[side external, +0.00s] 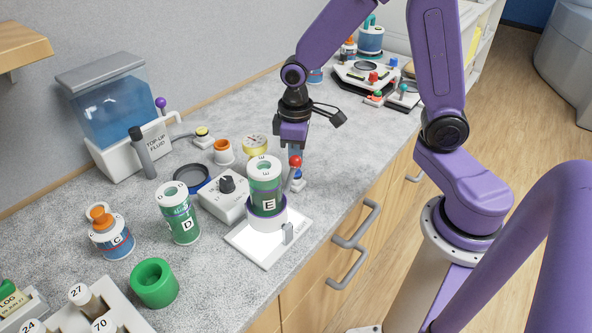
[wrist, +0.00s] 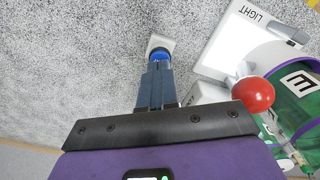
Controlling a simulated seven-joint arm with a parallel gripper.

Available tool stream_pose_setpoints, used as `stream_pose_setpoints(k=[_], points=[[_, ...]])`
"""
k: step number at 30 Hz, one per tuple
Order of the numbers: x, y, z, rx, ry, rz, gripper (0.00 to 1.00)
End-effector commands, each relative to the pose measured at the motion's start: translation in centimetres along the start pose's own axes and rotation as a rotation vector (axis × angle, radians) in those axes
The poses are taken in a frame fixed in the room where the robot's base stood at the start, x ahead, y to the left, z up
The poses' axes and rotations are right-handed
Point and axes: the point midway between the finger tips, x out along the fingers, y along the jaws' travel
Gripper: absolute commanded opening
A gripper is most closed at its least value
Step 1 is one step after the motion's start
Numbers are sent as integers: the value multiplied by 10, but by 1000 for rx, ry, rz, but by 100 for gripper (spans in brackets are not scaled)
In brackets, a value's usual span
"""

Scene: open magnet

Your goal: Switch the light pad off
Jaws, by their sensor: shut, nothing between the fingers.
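The light pad (side external: 262,246) is a white square plate on the counter, its surface glowing bright white. A green jar marked E (side external: 265,190) stands upright on it in a purple-rimmed ring. A small grey switch (side external: 288,233) stands at the pad's edge beside the word LIGHT; the wrist view shows the pad (wrist: 222,45) and switch (wrist: 286,31) at upper right. My gripper (wrist: 158,68) is shut and empty, pointing down beyond jar E. Its tips are at a blue button on a pale base (wrist: 160,48); I cannot tell whether they touch.
A red-knobbed lever (side external: 295,161) stands close beside my fingers. A dial box (side external: 222,200) and jar D (side external: 179,215) are left of the pad. A green ring (side external: 154,284) and jar C (side external: 110,234) stand nearer. Counter right of the pad is clear up to its edge.

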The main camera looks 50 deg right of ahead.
Motion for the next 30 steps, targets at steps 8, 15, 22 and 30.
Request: stream_pose_setpoints(k=[8,15,22,30], points=[[0,0,0,0,0,0,0],[1,0,0,0,0,0,0],[4,0,0,0,-1,0,0],[8,0,0,0,-1,0,0]])
